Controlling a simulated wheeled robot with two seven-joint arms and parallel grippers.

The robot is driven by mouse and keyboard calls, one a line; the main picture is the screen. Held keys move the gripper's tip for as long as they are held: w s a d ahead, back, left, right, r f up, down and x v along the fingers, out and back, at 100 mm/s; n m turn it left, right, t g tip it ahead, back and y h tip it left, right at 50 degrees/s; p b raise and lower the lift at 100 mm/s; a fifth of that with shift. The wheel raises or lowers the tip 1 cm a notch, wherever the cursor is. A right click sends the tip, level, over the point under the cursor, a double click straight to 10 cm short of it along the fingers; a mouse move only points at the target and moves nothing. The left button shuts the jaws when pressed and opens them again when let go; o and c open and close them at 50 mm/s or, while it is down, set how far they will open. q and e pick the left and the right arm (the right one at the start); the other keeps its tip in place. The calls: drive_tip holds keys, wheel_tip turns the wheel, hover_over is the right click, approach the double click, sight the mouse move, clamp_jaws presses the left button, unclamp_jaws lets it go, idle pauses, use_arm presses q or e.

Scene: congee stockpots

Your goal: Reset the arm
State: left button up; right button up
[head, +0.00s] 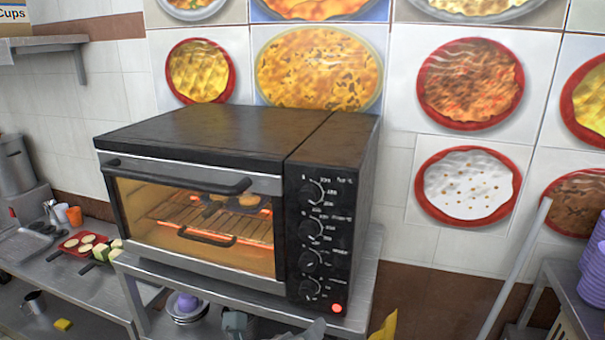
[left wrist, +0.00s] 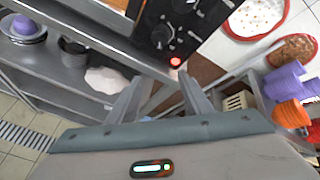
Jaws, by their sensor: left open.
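My left gripper (left wrist: 160,94) is open and empty in the left wrist view, its two grey fingers spread apart in front of the shelf unit. In the head view only a small grey part of it (head: 312,330) seems to show at the bottom edge, below the oven. My right gripper is not in view. The black and silver toaster oven (head: 225,140) stands on a metal stand with its glass door shut. Its inside glows orange, and dark food items (head: 236,202) lie on the rack. A red light (head: 337,308) is lit below its knobs.
A metal counter at left holds a red tray (head: 72,246) with pale round slices and cups. Bowls sit on the shelf under the oven (left wrist: 24,28). Purple stacked bowls (head: 592,262) stand at right. A yellow object (head: 386,325) shows at the bottom edge.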

use_arm(q)
drive_tip(key=s+a+f+n+g+y, duration=0.15)
drive_tip(key=s+a+f+n, duration=0.25)
drive_tip(key=f+n, duration=0.45)
drive_tip(key=s+a+f+n+g, duration=0.3)
drive_tip(key=s+a+f+n, duration=0.15)
drive_tip(key=f+n, duration=0.45)
drive_tip(key=s+a+f+n+g+y, duration=0.1)
drive_tip(key=s+a+f+n+g, duration=0.1)
drive_tip(key=s+a+f+n, duration=0.5)
drive_tip(key=s+a+f+n+g+y, duration=0.2)
drive_tip(key=s+a+f+n, duration=0.4)
drive_tip(key=s, duration=0.4)
wheel_tip(320, 180, down, 36)
drive_tip(key=b, duration=0.8)
drive_tip(key=s+a+f+g+b, duration=0.1)
drive_tip(key=s+a+f+b, duration=0.1)
drive_tip(key=s+f, duration=0.7)
drive_tip(key=s+a+f+g+b, duration=0.1)
drive_tip(key=s+f+b, duration=0.4)
drive_tip(key=s+f, duration=0.4)
wheel_tip(320, 180, down, 6)
drive_tip(key=shift+s+a+r, duration=0.1)
drive_tip(key=shift+s+a, duration=0.2)
drive_tip(key=shift+a, duration=0.1)
